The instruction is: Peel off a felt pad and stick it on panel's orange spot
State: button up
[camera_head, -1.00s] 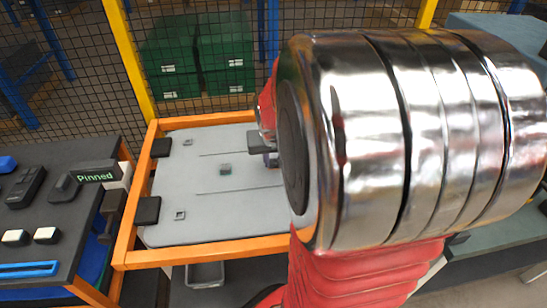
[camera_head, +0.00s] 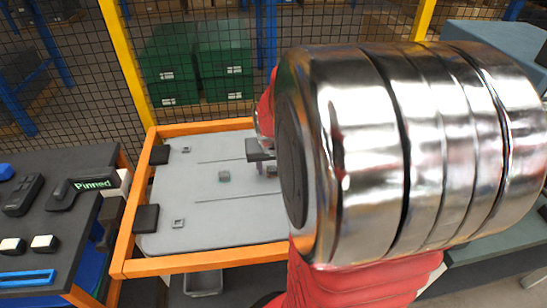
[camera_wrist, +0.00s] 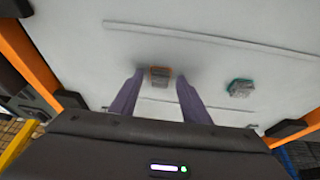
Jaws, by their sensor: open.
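The grey panel (camera_head: 200,215) lies in an orange frame (camera_head: 210,263). In the wrist view, a small grey felt pad (camera_wrist: 160,72) sits on the panel with an orange rim, seemingly the orange spot (camera_wrist: 160,83), showing around it. My gripper (camera_wrist: 157,85) is open, with one finger on each side of this pad and a gap to each. A second grey pad (camera_wrist: 240,87) with a teal rim is to the right. In the head view, my gripper (camera_head: 261,155) is over the panel beside a small dark pad (camera_head: 271,171); the other pad (camera_head: 224,176) is left of it.
Black clamps (camera_head: 147,218) hold the panel's left edge. A mesh fence and green crates (camera_head: 222,60) stand behind. My arm hides the panel's right side.

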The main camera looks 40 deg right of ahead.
jog(key=v, duration=1.3)
jog(key=shift+a+r, duration=0.15)
jog(key=shift+r, duration=0.1)
dwell(0.4)
jog(key=s+a+n+t+y, duration=0.1)
jog(key=s+a+n, duration=0.1)
jog(key=a, duration=0.9)
jog(key=s+a+f+n+t+y, duration=0.1)
jog(key=s+a+n, duration=0.2)
jog(key=a, duration=0.8)
jog(key=shift+s+a+n+y, duration=0.2)
jog(key=shift+a+n+y, duration=0.2)
jog(key=shift+n, duration=0.7)
